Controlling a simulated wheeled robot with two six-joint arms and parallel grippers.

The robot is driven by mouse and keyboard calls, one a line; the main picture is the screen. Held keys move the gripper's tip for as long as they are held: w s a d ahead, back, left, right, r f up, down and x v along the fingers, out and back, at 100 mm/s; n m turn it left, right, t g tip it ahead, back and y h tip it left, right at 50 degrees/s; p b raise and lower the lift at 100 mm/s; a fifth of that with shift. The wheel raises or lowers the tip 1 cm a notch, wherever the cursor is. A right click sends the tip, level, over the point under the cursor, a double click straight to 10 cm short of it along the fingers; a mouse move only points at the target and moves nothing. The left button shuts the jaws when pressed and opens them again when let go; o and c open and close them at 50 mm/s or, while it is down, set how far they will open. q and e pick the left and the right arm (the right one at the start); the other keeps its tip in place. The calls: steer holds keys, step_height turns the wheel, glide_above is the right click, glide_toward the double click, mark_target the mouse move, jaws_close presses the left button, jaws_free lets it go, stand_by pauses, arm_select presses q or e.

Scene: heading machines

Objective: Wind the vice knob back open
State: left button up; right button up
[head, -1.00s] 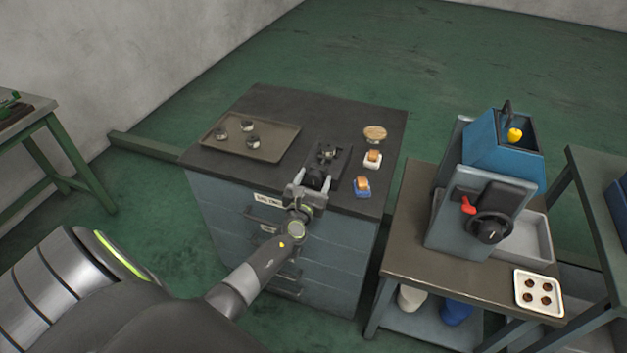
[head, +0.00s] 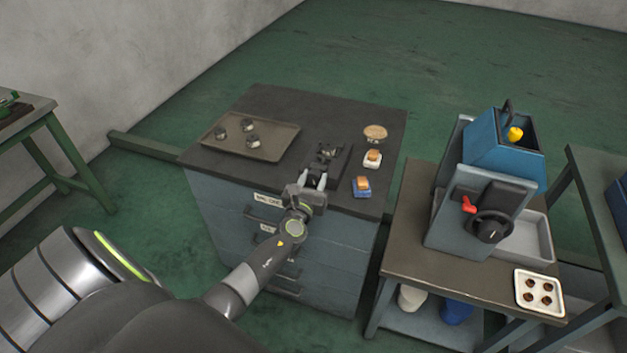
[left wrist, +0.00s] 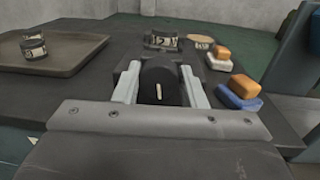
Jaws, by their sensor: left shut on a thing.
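The small dark vice (head: 332,158) stands on the front part of the dark cabinet top. Its black knob (left wrist: 160,84) faces my left wrist camera, with a pale line mark standing nearly upright. My left gripper (head: 316,182) reaches in from the front and is shut on the knob, one pale finger on each side, as the left wrist view (left wrist: 160,92) shows. In that view a dark round piece with a pale marking (left wrist: 162,40) shows behind the knob, at the vice; whether the jaws touch it is unclear. My right gripper is not in view.
A tray (head: 272,152) with several dark round pieces lies left of the vice. Close on its right are a blue-based block (head: 361,187), a white-based block (head: 372,159) and a round tan-topped item (head: 375,133). A second bench with a blue machine (head: 490,150) stands to the right.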

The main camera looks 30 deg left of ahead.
arm_select(q)
steer(key=n+b, duration=0.1)
steer(key=n, duration=0.3)
steer(key=shift+f, duration=0.1)
steer(key=n+b, duration=0.1)
steer(key=n, duration=0.3)
steer(key=shift+a+n, duration=0.1)
steer(key=shift+n, duration=0.2)
steer(key=n+b, duration=0.1)
steer(key=n, duration=0.3)
steer(key=shift+s+g+h+b, duration=0.1)
steer(key=shift+g+h+b, duration=0.2)
steer(key=shift+h+b, duration=0.1)
steer(key=shift+a+n+b, duration=0.1)
steer(key=shift+n+b, duration=0.5)
steer(key=shift+n, duration=1.2)
steer(key=o, duration=1)
steer(key=shift+h, duration=0.3)
steer(key=b+v, duration=0.1)
steer(key=v, duration=1.6)
steer(key=shift+s+f, duration=0.15)
steer(key=shift+s, duration=0.05)
